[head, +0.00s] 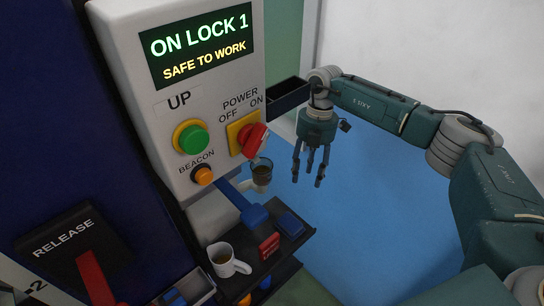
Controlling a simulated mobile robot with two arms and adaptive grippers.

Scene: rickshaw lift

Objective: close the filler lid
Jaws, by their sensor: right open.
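I cannot make out a filler lid for certain. A transparent cup of dark liquid (262,172) shows below the red power switch on the control box. A blue lever-shaped part (243,203) slants down below the box, with a small blue block (290,224) to its right on a dark shelf. My right gripper (309,180) points down, open and empty, over the blue floor to the right of the cup and apart from it. My left gripper is not in view.
The grey control box (205,110) carries a green button (193,137), an orange beacon button (203,175) and a red power switch (253,140). A white mug (224,261) stands on the dark shelf (291,256) near a red block (269,246). A red release lever (95,278) is at lower left. Blue floor (385,215) is clear.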

